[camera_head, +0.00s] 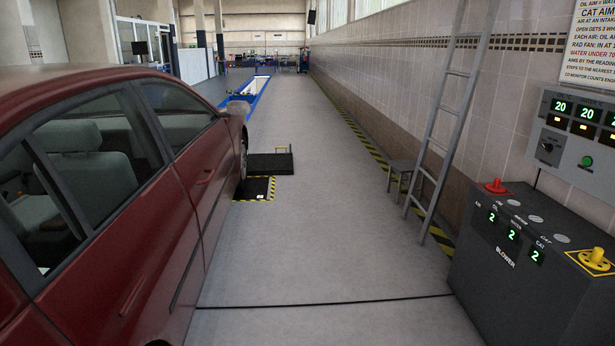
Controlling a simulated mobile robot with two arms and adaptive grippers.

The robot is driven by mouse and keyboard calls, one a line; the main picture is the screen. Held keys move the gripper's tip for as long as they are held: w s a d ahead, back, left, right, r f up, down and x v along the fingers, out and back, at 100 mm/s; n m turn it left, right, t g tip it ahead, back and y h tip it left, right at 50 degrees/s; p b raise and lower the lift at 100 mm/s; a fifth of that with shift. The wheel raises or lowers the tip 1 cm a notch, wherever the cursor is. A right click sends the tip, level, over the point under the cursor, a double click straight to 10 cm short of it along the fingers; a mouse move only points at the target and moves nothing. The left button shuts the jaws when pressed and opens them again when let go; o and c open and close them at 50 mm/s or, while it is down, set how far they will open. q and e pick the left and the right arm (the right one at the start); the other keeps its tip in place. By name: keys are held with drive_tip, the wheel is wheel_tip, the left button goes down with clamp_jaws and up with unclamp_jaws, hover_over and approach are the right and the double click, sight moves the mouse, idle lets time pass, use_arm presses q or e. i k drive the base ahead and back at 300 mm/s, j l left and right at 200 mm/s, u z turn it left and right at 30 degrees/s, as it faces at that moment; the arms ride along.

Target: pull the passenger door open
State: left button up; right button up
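A dark red car (165,225) fills the left side of the head view, facing away from me. Its front passenger-side door (208,160) looks shut, flush with the body. That door's handle (205,178) shows just below the window line. The rear door (140,250) on the same side is closer to me and also looks shut, with its own handle (133,297). The side mirror (238,108) sticks out ahead of the front door. Neither of my grippers shows in this view.
A dark control console (530,265) stands at the right, with a grey ladder (452,120) and a stool (402,172) by the tiled wall.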

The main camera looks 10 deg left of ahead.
sight(205, 167)
drive_tip(key=i+u, duration=0.2)
drive_tip(key=i, duration=0.75)
drive_tip(key=i+l+u, duration=0.2)
drive_tip(key=i, duration=0.75)
drive_tip(key=i+j, duration=0.05)
